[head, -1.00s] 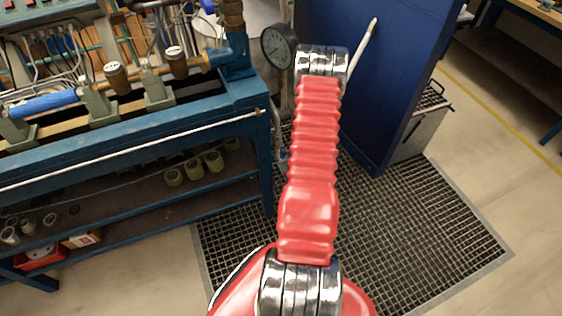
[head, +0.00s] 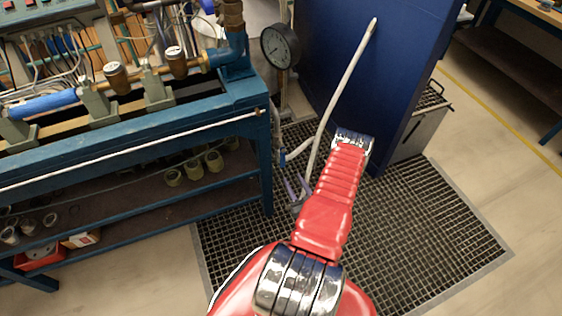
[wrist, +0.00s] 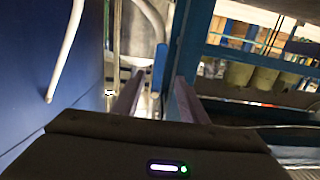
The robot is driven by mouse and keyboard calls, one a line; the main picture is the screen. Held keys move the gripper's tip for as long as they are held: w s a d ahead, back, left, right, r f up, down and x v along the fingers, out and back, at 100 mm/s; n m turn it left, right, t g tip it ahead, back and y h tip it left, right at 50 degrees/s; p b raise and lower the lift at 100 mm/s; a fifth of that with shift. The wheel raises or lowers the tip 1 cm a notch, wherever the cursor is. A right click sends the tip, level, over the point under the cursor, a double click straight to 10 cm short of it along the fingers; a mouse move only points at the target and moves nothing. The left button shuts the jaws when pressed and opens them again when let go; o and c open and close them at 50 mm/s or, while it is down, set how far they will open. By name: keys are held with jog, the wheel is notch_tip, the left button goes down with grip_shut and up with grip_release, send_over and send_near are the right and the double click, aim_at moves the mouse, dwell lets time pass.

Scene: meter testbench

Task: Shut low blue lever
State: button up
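The low blue lever (wrist: 160,66) shows upright in the wrist view, ahead of my gripper and in line with the space between its fingers. In the head view a small blue piece (head: 282,154), which looks like the same lever, is beside the bench's right end, low down. My gripper (wrist: 157,98) is open, with a finger on each side and nothing held. In the head view its fingers (head: 297,188) point up the picture toward the lever, over the floor grating. I cannot tell how far the lever is from the fingertips; no contact shows.
The blue bench (head: 240,95) stands at left, its leg close to my gripper. A blue panel (head: 345,70) stands at right, with a pale hose (head: 345,75) in front. A pressure gauge (head: 280,46) is above the lever. The floor grating (head: 430,225) is clear at right.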

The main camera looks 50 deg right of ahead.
aim_at(283, 161)
jog(key=shift+s+a+h, duration=0.3)
jog(key=shift+s, duration=0.1)
jog(key=x, duration=1.4)
jog(key=shift+a+r, duration=0.1)
jog(key=shift+r, duration=0.15)
jog(key=shift+c, duration=0.3)
grip_shut()
